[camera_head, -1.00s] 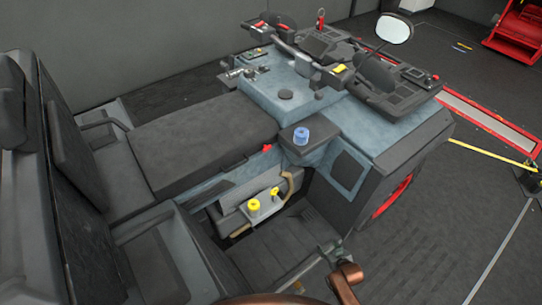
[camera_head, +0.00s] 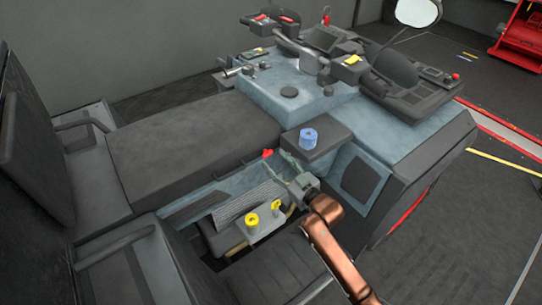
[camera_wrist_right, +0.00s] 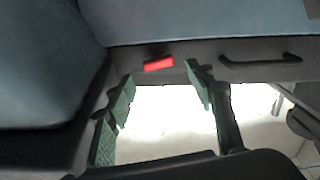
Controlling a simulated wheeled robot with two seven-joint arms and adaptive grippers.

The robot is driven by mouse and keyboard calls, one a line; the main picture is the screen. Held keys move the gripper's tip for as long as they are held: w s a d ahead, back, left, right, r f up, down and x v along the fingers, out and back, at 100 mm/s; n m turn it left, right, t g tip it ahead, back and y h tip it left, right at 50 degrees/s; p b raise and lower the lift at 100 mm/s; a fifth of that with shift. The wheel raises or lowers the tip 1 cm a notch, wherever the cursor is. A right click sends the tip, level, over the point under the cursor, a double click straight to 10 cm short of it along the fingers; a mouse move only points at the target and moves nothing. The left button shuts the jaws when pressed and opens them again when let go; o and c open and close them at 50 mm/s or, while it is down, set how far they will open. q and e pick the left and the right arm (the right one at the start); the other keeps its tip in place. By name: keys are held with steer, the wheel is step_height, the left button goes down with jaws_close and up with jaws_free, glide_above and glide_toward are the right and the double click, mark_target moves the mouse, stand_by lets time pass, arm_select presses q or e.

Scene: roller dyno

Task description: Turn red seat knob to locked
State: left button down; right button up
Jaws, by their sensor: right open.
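The red seat knob (camera_head: 267,153) sits on the side of the vehicle below the long dark seat (camera_head: 195,140). In the right wrist view the red knob (camera_wrist_right: 158,64) lies across the gap between the fingers, on a dark panel beyond their tips. My right gripper (camera_head: 279,167) is open and empty, close to the knob and just right of and below it in the head view. I see no contact with the knob. The right wrist view shows both green fingers of the gripper (camera_wrist_right: 160,78) spread apart. My left gripper is out of view.
A blue knob (camera_head: 308,138) stands on a dark ledge right of my gripper. Two yellow knobs (camera_head: 252,219) sit on a grey box below. A dark handle (camera_wrist_right: 260,60) is right of the red knob in the wrist view. Open floor lies at right.

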mark_target(269, 154)
steer(key=shift+b+x, duration=0.4)
steer(key=shift+x, duration=1.25)
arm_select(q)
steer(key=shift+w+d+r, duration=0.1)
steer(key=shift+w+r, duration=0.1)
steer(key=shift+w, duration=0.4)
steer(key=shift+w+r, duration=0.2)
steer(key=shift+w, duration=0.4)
